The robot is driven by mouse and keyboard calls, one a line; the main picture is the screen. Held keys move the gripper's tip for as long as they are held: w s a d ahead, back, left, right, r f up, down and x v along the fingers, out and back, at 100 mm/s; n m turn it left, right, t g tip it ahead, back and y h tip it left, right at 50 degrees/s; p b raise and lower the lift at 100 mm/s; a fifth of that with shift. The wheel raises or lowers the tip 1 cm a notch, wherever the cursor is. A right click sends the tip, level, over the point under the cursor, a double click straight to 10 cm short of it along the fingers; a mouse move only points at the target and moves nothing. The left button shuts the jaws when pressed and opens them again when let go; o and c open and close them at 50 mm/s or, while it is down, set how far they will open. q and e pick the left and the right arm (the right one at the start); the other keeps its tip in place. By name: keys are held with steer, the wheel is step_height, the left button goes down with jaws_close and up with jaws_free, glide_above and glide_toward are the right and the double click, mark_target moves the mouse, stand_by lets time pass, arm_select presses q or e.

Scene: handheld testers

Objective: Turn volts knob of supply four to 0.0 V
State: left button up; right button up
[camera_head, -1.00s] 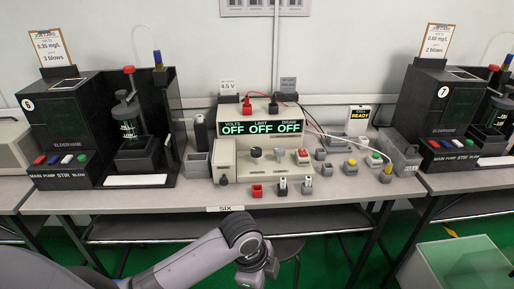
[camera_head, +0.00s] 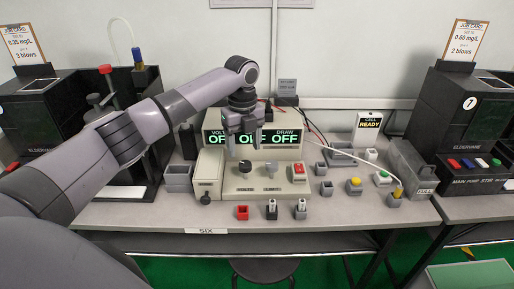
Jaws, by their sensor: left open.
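A beige power supply (camera_head: 220,164) stands on the bench, its display (camera_head: 286,137) reading OFF in green. The small labels under the knobs are too blurred to read surely. My left gripper (camera_head: 243,147) is open and empty, fingers pointing down, in front of the display and just above the black knob, apart from it. It hides part of the display. The bench tag (camera_head: 206,231) reads SIX; no mark for four shows.
Black testers stand at left and right (camera_head: 470,115). A pale cable crosses to the right. A grey bin (camera_head: 178,176) stands left. A stool (camera_head: 264,268) is below.

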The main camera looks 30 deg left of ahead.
mark_target(245, 163)
arm_select(q)
steer(key=shift+w+a+r, duration=0.25)
steer(key=shift+w, duration=0.15)
steer(key=shift+w+f, duration=0.1)
steer(key=shift+w, duration=0.05)
steer(key=shift+f, duration=3.35)
steer(key=shift+c, duration=0.3)
steer(key=c, duration=1)
